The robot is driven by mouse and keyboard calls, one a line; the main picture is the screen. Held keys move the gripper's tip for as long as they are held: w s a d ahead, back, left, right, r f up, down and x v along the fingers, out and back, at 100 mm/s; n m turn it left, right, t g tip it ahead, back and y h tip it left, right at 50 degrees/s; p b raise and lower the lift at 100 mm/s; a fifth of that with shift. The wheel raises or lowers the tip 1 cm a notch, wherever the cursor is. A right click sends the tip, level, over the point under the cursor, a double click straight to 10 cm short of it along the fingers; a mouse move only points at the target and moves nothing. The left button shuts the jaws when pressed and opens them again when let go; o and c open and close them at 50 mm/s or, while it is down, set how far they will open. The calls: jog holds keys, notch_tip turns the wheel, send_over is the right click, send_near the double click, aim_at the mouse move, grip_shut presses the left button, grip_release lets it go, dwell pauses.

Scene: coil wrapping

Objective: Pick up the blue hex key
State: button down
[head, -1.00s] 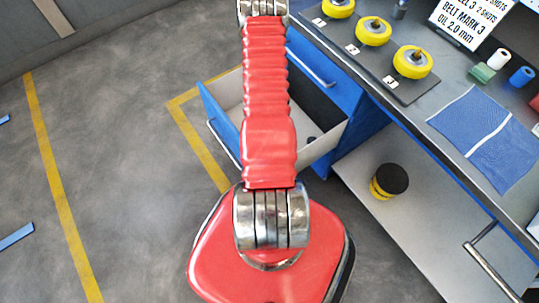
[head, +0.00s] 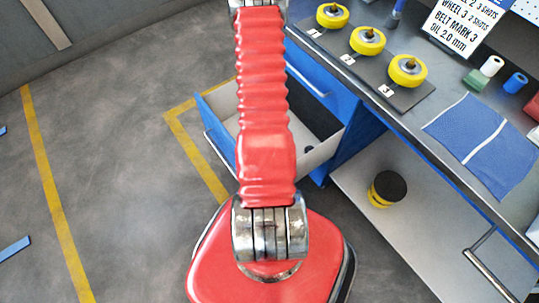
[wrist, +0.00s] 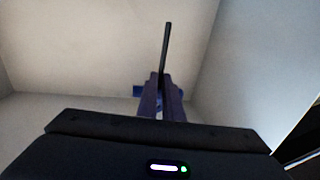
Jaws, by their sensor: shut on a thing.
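In the wrist view my gripper (wrist: 161,98) is shut. A small blue piece of the hex key (wrist: 138,91) shows at the left of the fingertips. A thin dark rod (wrist: 166,45) stands up from between the fingers; I cannot tell for certain whether it is the key's long arm in shadow. Pale walls surround the fingers, like the inside of the open drawer (head: 318,158). In the head view my red arm reaches over that drawer and hides my gripper and the hex key.
The blue bench carries several yellow wheels (head: 367,41) on a dark plate, a blue cloth (head: 480,147), a sign (head: 463,22) and small rolls. A black and yellow can (head: 388,188) stands on the lower shelf. The floor at left is open, with yellow lines.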

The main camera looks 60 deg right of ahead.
jog(key=shift+r, duration=0.45)
jog(key=shift+r, duration=0.1)
